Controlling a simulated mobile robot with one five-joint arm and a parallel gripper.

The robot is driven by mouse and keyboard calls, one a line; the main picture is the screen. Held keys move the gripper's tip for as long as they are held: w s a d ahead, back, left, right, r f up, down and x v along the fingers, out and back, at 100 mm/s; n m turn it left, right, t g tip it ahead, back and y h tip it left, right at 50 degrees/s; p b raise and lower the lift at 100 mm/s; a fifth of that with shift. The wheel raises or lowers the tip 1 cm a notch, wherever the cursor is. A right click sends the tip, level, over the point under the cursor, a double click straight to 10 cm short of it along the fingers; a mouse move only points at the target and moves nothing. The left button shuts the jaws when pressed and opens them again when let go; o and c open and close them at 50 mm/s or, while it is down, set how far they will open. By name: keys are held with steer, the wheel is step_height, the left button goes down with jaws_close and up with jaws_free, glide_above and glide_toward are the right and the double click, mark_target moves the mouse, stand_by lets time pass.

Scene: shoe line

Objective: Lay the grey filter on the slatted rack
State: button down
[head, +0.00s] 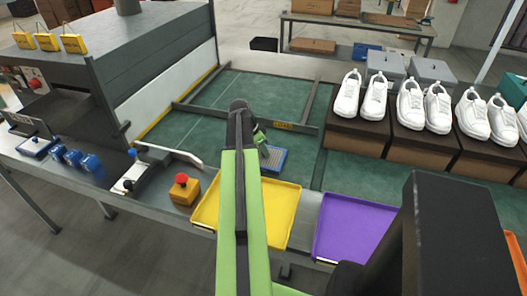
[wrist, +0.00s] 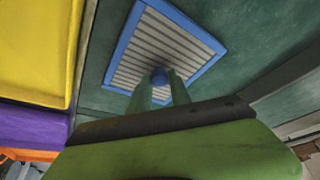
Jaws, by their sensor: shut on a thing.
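A flat panel with a blue rim and grey pleats or slats (wrist: 190,46), likely the grey filter, is in front of my gripper (wrist: 161,82) in the wrist view. The two green fingers are shut on a small blue knob (wrist: 160,75) at its middle. In the head view the panel (head: 275,158) shows to the right of my arm, over the green surface behind the yellow tray, partly hidden by the arm. My gripper (head: 262,143) is mostly hidden there. I cannot tell whether the panel touches the surface. I cannot clearly make out a separate slatted rack.
A yellow tray (head: 283,225) and a purple tray (head: 345,228) lie along the front. An orange box with a red button (head: 183,190) stands left. White shoes (head: 375,96) stand on brown boxes (head: 375,136) at right. The green surface (head: 225,100) has free room behind.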

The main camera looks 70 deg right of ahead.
steer(key=c, duration=1.2)
jaws_free()
steer(key=shift+f, duration=0.1)
steer(key=shift+r+p, duration=0.4)
steer(key=p+v, duration=1)
steer(key=v, duration=0.1)
steer(key=shift+w+a+r+p, duration=0.15)
steer(key=shift+r+p, duration=0.05)
steer(key=shift+p, duration=0.1)
